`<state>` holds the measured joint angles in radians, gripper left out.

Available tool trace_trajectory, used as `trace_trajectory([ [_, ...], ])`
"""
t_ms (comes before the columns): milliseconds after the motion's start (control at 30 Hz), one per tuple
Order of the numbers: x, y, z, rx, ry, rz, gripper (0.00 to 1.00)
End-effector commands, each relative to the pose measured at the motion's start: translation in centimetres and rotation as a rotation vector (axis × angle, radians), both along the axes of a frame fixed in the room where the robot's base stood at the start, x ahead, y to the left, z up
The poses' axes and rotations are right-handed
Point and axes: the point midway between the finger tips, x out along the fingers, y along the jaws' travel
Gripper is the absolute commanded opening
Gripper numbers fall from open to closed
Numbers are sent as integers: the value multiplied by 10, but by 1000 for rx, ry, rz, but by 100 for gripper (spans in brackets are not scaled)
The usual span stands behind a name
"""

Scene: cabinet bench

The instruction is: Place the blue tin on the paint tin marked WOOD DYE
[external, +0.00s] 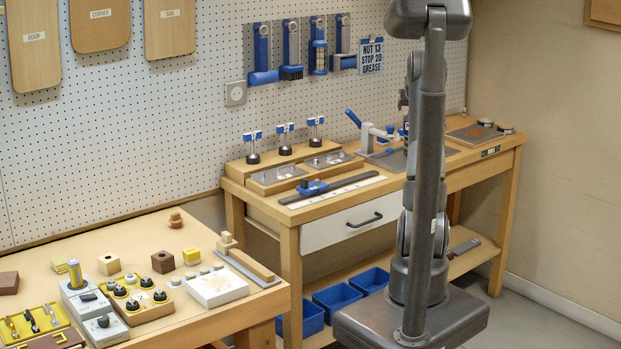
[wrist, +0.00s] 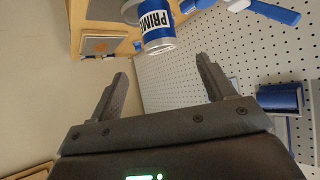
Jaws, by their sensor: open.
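In the wrist view a blue tin (wrist: 158,38) with a white band shows upper middle, its letters upside down and reading about PRIM. My gripper (wrist: 165,82) is open and empty, its two fingers apart. The tin is beyond the fingertips, with a clear gap. In the external view my arm's column hides my gripper and much of that part of the bench. No WOOD DYE lettering is readable in either view.
A blue-handled clamp (external: 372,130) stands on the bench left of my column. A grey plate (external: 462,137) with a brown patch lies at its right end. In the wrist view, a pegboard (wrist: 200,60) and a blue holder (wrist: 280,98) are at right.

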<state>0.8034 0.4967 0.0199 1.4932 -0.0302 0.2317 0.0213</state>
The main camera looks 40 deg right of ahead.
Motion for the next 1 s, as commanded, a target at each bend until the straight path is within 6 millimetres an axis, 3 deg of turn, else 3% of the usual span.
trace_trajectory([
  [67,1,5,3,1,0,6,75],
  [167,5,29,14,6,8,31,75],
  [267,7,76,32,21,26,79,75],
  [467,-7,195,66,60,82,203,75],
  [700,-56,325,87,100,155,350,75],
  [867,-105,399,88,122,207,447,75],
  [1000,-154,453,81,138,255,533,75],
])
